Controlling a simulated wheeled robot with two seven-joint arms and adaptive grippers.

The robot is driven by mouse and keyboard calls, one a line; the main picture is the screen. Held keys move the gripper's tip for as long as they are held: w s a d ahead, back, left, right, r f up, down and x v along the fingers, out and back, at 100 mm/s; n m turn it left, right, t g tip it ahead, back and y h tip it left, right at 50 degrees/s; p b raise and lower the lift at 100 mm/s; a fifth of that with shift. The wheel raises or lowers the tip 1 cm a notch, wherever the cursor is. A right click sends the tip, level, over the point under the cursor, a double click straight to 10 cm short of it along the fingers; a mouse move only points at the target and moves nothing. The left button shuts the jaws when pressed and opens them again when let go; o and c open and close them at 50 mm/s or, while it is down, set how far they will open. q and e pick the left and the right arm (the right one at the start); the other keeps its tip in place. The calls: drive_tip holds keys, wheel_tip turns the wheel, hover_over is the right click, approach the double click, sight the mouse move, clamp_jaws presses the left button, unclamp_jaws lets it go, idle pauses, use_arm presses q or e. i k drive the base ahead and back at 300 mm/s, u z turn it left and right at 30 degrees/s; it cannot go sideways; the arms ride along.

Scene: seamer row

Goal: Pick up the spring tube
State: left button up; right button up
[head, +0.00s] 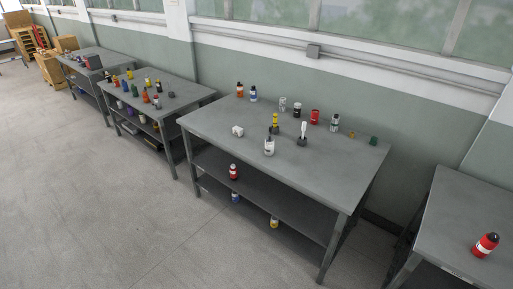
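I cannot tell for sure which object is the spring tube; the objects are small at this distance. Several bottles and small items stand on the nearest grey table (215,121). Among them are a pale, see-through upright piece (283,104), a red cylinder (314,116), a yellow item on a dark base (275,121), a white upright piece in a dark base (303,131) and a white bottle with a dark cap (269,147). A small white block (238,131) lies to their left. Neither of my grippers shows.
The lower shelf (265,190) holds a red bottle (233,172) and others. Another table (460,215) at right bears a red bottle with a black cap (486,244). More loaded tables (185,88) stand along the wall at left. The concrete floor (80,200) in front is clear.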

sight(268, 144)
drive_tip(key=u, duration=0.7)
drive_tip(key=i, duration=0.95)
drive_tip(key=u, duration=0.6)
drive_tip(key=i, duration=0.9)
drive_tip(key=z, duration=0.85)
drive_tip(key=i, duration=0.75)
drive_tip(key=z, duration=1.1)
drive_tip(key=i, duration=0.2)
drive_tip(key=z, duration=0.15)
